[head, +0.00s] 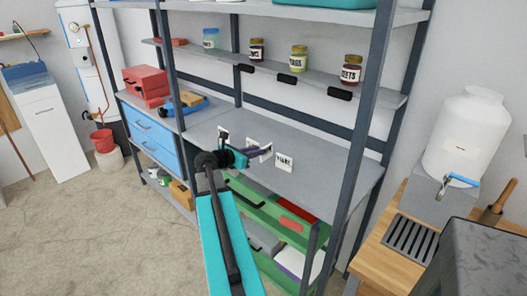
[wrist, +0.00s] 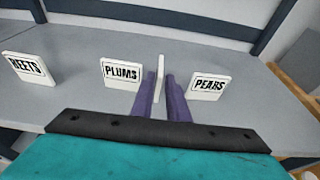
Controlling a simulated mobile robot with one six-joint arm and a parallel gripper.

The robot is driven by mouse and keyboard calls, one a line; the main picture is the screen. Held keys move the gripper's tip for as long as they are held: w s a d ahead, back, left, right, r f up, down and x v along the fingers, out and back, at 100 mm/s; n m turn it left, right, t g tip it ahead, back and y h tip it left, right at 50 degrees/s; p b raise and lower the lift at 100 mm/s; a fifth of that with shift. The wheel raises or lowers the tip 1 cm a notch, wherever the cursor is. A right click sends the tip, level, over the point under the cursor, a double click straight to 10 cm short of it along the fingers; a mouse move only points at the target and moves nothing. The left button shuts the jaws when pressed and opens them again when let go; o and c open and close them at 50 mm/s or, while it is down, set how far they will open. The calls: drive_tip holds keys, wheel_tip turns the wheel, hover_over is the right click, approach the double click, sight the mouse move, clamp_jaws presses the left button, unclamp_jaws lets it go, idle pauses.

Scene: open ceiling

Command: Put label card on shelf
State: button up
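My gripper (wrist: 161,88) has its two purple fingers close together, with a thin white label card (wrist: 161,68) edge-on between them. The card's printed face is turned away, so its word is hidden. Other white cards stand on the same grey surface: BEETS (wrist: 28,69) at the far left, PLUMS (wrist: 121,74) just left of the fingers, and PEARS (wrist: 208,87) just right of them. In the head view my gripper (head: 262,151) is low over the middle shelf (head: 325,163), among the cards. The upper shelf (head: 322,82) holds labelled jars (head: 298,59).
Dark holders (head: 291,79) line the upper shelf's front edge. A dark upright post (head: 357,135) stands right of the cards.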

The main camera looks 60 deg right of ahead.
drive_tip(key=shift+v, duration=2.6)
drive_tip(key=w+a+f+m+t+y, duration=0.1)
drive_tip(key=w+a+f+m+y, duration=0.25)
drive_tip(key=a+f, duration=1.2)
drive_tip(key=w+a+f+m+t+y, duration=0.1)
drive_tip(key=w+a+f+m+y, duration=0.25)
drive_tip(key=a+f, duration=1.2)
drive_tip(key=s+a+f+m+g+y, duration=0.1)
drive_tip(key=s+a+f+m+y, duration=0.4)
drive_tip(key=a+f, duration=0.85)
drive_tip(key=s+a+f+m+g+y, duration=0.1)
drive_tip(key=s+a+f, duration=0.2)
drive_tip(key=s+a, duration=0.4)
drive_tip(key=s+a+f+m+g+y, duration=0.1)
drive_tip(key=s+a+f+m, duration=0.1)
drive_tip(key=s+a+f, duration=0.2)
drive_tip(key=s+a, duration=0.3)
drive_tip(key=a, duration=0.2)
drive_tip(key=shift+s+a+g, duration=0.2)
drive_tip(key=shift+g, duration=0.2)
